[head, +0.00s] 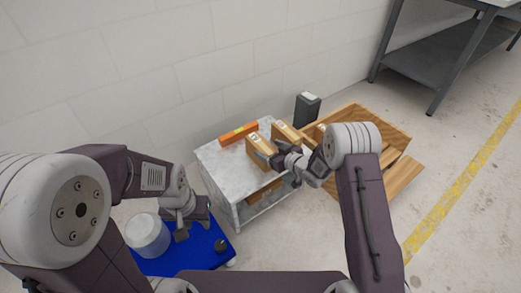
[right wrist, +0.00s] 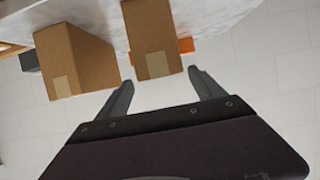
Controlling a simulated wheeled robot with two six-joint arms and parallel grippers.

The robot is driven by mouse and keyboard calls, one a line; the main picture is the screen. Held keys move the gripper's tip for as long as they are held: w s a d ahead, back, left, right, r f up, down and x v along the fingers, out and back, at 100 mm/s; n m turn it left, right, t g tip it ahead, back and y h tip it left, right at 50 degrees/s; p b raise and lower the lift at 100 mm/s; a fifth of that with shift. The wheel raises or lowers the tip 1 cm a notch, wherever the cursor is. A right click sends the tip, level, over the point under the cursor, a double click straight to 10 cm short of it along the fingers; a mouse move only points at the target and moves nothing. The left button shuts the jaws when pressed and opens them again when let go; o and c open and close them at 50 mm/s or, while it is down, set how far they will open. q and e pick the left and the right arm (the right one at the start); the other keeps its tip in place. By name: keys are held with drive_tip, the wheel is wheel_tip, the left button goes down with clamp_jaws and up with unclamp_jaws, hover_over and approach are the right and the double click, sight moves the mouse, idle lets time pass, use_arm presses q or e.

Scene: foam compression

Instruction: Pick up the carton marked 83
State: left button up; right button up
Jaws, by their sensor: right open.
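Two brown cartons stand on a marble-topped table: a nearer one (head: 257,150) and one to its right (head: 284,132). The number 83 cannot be read on either. In the right wrist view, one carton (right wrist: 152,38) lies just beyond the gap between the fingers, and another carton (right wrist: 76,60) is to the left of the fingers. My right gripper (right wrist: 160,92) is open and empty, with no carton between its fingertips. In the head view it is beside the cartons, partly covering them. My left gripper (head: 186,230) is low at the left, away from the cartons; its jaws are unclear.
An orange box (head: 238,134) lies at the back of the marble-topped table (head: 222,163). A wooden crate (head: 388,122) stands to the right, and a dark bin (head: 307,109) is behind. A grey metal table (head: 440,57) is at the far right. A wall closes off the back.

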sight(264, 147)
drive_tip(key=shift+w+a+f, duration=0.25)
drive_tip(key=shift+w+f, duration=0.05)
drive_tip(key=b+x, duration=0.4)
drive_tip(key=x, duration=0.1)
drive_tip(key=shift+s+a+f+b, duration=0.1)
drive_tip(key=shift+a+b, duration=0.05)
drive_tip(key=shift+b, duration=0.2)
clamp_jaws()
